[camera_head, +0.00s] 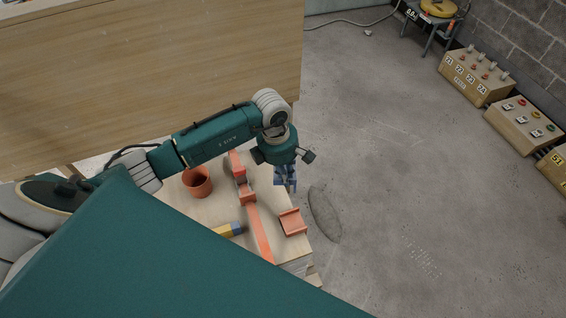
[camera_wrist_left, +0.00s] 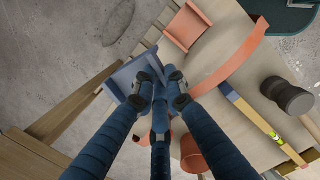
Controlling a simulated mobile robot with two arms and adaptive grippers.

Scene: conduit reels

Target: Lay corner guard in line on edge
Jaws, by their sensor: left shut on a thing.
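My left gripper (camera_head: 284,172) hangs near the right edge of the wooden table (camera_head: 210,209). In the left wrist view its dark blue fingers (camera_wrist_left: 160,88) are shut on a blue-grey corner guard (camera_wrist_left: 122,75), which sticks out to the left of the fingertips. In the head view the guard is hard to tell from the fingers. An orange corner guard (camera_head: 292,222) sits at the table's right edge, apart from the held one; it also shows in the left wrist view (camera_wrist_left: 186,27). My right gripper is not in view.
An orange strip (camera_head: 260,233) lies along the table, with orange blocks (camera_head: 240,172) at its far end. An orange cup (camera_head: 198,182) and a yellow-and-blue tool (camera_head: 227,230) stand or lie left of it. A large wooden panel (camera_head: 150,75) is behind. Open floor lies right.

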